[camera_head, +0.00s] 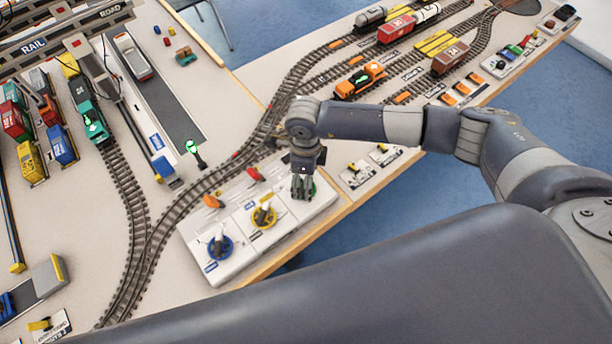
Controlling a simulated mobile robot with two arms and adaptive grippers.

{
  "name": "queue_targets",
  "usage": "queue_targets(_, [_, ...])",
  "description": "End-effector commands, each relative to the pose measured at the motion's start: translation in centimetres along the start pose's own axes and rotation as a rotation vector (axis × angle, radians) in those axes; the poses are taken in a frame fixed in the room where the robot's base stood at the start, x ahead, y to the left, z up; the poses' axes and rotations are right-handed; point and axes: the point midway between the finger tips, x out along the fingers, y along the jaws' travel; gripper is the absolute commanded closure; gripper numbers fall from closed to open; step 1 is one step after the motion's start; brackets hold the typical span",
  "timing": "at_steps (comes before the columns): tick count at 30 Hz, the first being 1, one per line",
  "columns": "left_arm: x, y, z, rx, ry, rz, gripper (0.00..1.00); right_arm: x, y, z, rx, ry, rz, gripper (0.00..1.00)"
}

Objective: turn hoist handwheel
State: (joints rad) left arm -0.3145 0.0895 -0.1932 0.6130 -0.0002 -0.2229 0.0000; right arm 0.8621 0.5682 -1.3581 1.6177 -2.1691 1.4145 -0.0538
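A white control panel (238,264) sits at the table's front edge with three handwheels in a row. The blue handwheel (219,247) is at its left, the yellow handwheel (264,217) in the middle, and the green handwheel (312,190) at the right. I cannot read which one is labelled hoist. My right gripper (302,194) comes in from the right and points down over the green handwheel, hiding most of it. Its fingers are at the wheel; I cannot tell whether they grip it. My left gripper is out of view.
Red and orange levers (212,202) stand along the panel's back edge. A signal post (195,152) with a green light stands behind it. Tracks with an orange locomotive (360,80) and wagons run behind my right arm. Small switch boxes (357,173) lie right of the panel.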

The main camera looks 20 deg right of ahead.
Motion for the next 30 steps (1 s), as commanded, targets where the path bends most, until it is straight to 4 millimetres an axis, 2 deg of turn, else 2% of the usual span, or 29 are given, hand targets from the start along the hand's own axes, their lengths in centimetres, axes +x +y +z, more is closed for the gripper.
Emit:
queue_targets(1, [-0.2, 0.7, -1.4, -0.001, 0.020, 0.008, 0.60, 0.4, 0.0, 0.0, 0.001, 0.000, 0.001, 0.28])
queue_targets(3, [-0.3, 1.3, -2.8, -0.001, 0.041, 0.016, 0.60, 1.0, 0.1, 0.0, -0.001, 0.000, 0.001, 0.28])
queue_targets(6, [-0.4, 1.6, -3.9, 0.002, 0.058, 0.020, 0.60, 1.4, 0.1, 0.0, -0.002, 0.000, 0.001, 0.28])
queue_targets(13, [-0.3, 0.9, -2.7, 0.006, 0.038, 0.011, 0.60, 1.5, 0.0, 0.0, -0.002, -0.001, 0.000, 0.28])
queue_targets(14, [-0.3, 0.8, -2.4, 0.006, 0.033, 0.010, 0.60, 1.5, 0.0, 0.0, -0.002, -0.001, 0.000, 0.31])
queue_targets(18, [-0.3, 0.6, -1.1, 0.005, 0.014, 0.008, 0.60, 1.5, 0.0, 0.0, -0.002, -0.001, 0.000, 0.62])
queue_targets(20, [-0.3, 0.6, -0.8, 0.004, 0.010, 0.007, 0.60, 1.5, 0.0, 0.0, -0.002, -0.001, 0.000, 0.72])
queue_targets(30, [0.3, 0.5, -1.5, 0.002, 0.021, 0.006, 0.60, 1.6, 0.0, 0.0, -0.029, -0.001, -0.001, 0.72])
